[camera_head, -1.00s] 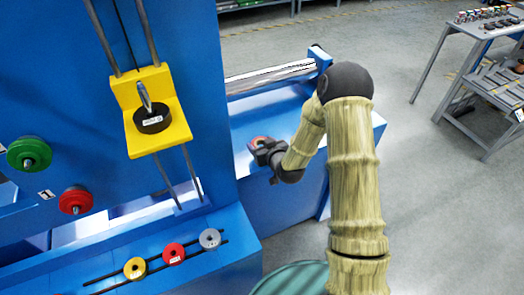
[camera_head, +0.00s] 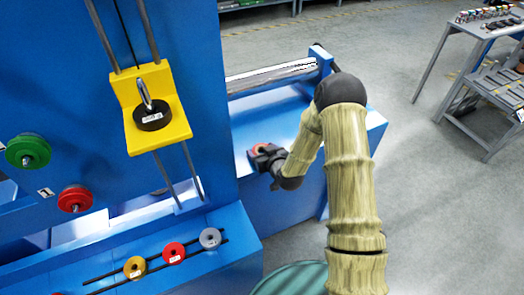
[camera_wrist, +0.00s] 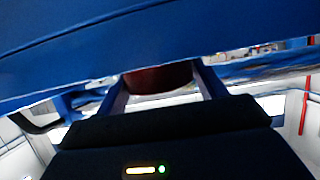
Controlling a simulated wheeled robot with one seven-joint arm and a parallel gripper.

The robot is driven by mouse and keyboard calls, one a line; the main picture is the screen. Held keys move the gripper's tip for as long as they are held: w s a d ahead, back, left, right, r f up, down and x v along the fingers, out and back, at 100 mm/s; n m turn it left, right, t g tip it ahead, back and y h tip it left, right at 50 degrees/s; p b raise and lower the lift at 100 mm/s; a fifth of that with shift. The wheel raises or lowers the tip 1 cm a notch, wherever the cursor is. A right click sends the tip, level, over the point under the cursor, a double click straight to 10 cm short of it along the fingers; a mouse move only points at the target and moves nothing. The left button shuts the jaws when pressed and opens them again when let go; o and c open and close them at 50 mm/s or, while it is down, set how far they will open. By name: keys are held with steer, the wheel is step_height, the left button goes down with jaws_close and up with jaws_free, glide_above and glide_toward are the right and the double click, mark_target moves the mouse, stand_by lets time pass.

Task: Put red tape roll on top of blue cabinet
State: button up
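The red tape roll (camera_head: 260,148) is at the tip of my gripper (camera_head: 262,153), over the top of the low blue cabinet (camera_head: 283,117). My gripper partly covers it in the head view. In the wrist view the dark red roll (camera_wrist: 158,78) sits between the two fingers (camera_wrist: 162,92), which appear shut on its sides. A blue surface (camera_wrist: 150,45) fills the upper part of that view and hides part of the roll. I cannot tell whether the roll touches the cabinet top.
A tall blue panel (camera_head: 200,90) stands just left of the gripper, with a yellow bracket (camera_head: 175,132) on rods. A metal roller (camera_head: 270,77) lies behind the cabinet top. Coloured pulleys (camera_head: 174,252) sit on the lower blue ledge. A grey workbench (camera_head: 455,70) stands far right.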

steer(key=shift+o, duration=1.2)
steer(key=shift+r, duration=0.15)
steer(key=v, duration=1.2)
steer(key=s+d+r+m+g+h, duration=0.2)
steer(key=s+d+r+g, duration=0.2)
steer(key=s, duration=0.4)
steer(key=s+d+r+m+g+h, duration=0.2)
steer(key=s+d+r+g+h, duration=0.1)
steer(key=s+r, duration=0.5)
steer(key=s+d+g, duration=0.1)
steer(key=g, duration=0.1)
steer(key=shift+m+g, duration=0.3)
steer(key=shift+g, duration=0.1)
